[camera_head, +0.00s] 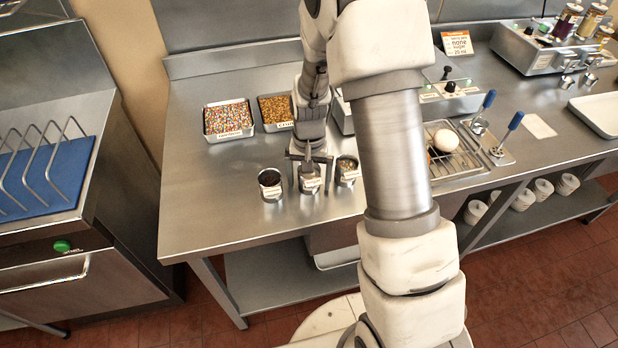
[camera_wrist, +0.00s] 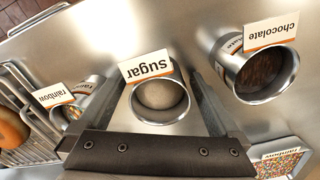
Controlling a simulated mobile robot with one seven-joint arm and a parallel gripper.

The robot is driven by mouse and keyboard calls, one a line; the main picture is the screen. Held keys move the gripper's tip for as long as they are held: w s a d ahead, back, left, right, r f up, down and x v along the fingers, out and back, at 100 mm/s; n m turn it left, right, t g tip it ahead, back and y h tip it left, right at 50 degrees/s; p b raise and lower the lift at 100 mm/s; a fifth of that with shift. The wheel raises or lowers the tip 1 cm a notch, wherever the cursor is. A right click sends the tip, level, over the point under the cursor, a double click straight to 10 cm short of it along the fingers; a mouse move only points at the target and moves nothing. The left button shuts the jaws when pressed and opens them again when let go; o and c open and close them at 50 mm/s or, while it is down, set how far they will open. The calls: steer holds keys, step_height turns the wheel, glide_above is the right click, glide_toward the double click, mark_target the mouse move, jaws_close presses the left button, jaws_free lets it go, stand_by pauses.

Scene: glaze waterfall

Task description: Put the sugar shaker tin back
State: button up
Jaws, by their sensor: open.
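The sugar shaker tin (camera_head: 311,186) stands upright on the steel counter (camera_head: 215,205), between two similar tins. My gripper (camera_head: 308,163) is over it from behind, pointing down. In the wrist view the sugar tin (camera_wrist: 160,101), with its white "sugar" card, shows between the two open fingers of my gripper (camera_wrist: 160,85). A gap shows on each side, and contact cannot be told. The chocolate tin (camera_head: 270,185) is to its left in the head view, and on the right in the wrist view (camera_wrist: 265,75). The rainbow tin (camera_head: 348,171) is on the other side.
Two topping trays, one of rainbow sprinkles (camera_head: 228,120) and one of brown crumbs (camera_head: 276,111), sit behind the tins. A wire rack (camera_head: 458,162) with a white round item (camera_head: 446,140) is to the right. Bare counter lies left of the chocolate tin.

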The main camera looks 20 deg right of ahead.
step_height(320, 180, up, 12)
steer(key=s+r+n+t, duration=0.4)
steer(key=s+r, duration=1.2)
steer(key=s, duration=0.4)
steer(key=shift+r+n+t, duration=0.25)
steer(key=shift+n+t, duration=0.05)
steer(key=shift+t, duration=0.5)
steer(key=shift+s, duration=0.1)
